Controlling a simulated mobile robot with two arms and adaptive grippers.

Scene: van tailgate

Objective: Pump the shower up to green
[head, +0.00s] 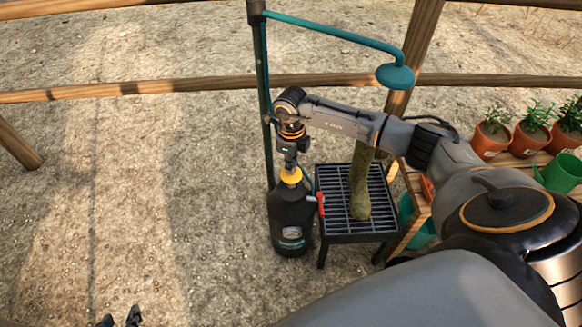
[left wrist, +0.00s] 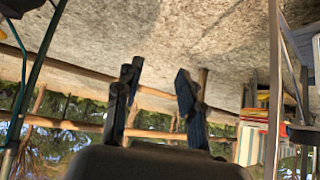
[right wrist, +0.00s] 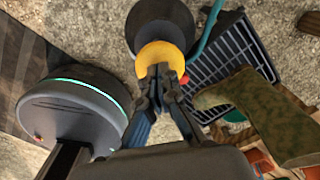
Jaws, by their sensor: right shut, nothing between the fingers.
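The shower's black pump tank (head: 290,228) stands upright on the ground, with a yellow handle (head: 291,175) on top and a small dial (head: 291,232) on its front. The dial's needle is too small to read. A teal shower head (head: 395,76) hangs from a pole behind the tank. My right gripper (head: 290,162) points down at the yellow handle; in the right wrist view its closed fingertips (right wrist: 160,72) are at the handle (right wrist: 160,56), with nothing between them. My left gripper (head: 119,318) is at the bottom left, open and empty; its spread fingers show in the left wrist view (left wrist: 155,88).
A black grated stand (head: 337,228) is right of the tank, with a tall mottled green boot (head: 359,185) on it. A red lever (head: 320,203) sits between tank and stand. Potted plants (head: 530,135) and a green watering can (head: 562,172) are at right. The ground at left is clear.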

